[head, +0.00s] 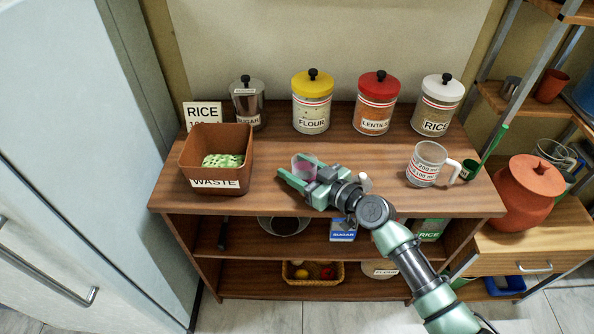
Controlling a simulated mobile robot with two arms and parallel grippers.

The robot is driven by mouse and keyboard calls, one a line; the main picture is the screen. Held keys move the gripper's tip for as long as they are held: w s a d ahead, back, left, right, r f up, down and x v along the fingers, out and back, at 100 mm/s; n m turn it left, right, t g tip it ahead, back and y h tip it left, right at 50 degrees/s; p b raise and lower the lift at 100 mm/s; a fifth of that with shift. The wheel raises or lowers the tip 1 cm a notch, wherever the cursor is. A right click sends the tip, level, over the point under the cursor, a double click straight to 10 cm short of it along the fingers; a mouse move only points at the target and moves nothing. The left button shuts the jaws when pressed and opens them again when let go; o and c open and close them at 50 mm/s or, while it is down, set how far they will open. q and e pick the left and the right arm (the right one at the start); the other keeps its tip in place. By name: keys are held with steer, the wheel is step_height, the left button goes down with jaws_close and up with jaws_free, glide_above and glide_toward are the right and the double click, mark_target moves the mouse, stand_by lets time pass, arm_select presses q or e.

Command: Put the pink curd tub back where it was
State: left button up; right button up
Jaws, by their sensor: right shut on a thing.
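A small see-through pink tub (303,165) is at the middle of the wooden counter. My right gripper (302,176) comes in from the lower right and is shut on the tub, with its green fingers pointing left. The fingers and wrist hide part of the tub's lower side. I cannot tell whether the tub touches the counter or is held just above it. My left gripper is not in view.
A brown WASTE bin (193,168) stands to the left. SUGAR (246,105), FLOUR (311,112), LENTILS (375,112) and RICE (436,115) jars line the back. A measuring cup (425,165) is to the right. Bare counter (385,155) lies between gripper and cup.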

mark_target(313, 179)
steer(key=shift+f, duration=0.15)
steer(key=shift+f, duration=0.15)
steer(key=o, duration=1.6)
steer(key=shift+c, duration=0.2)
steer(key=shift+r, duration=0.35)
steer(key=v, duration=0.3)
steer(key=b+v, duration=0.1)
steer(key=v, duration=0.6)
steer(key=shift+s+d+f, duration=0.2)
steer(key=shift+s+d, duration=0.1)
steer(key=shift+d, duration=0.05)
steer(key=shift+s+d+r+b, duration=0.25)
steer(key=shift+s+d+b, duration=0.05)
steer(key=shift+s+d, duration=0.1)
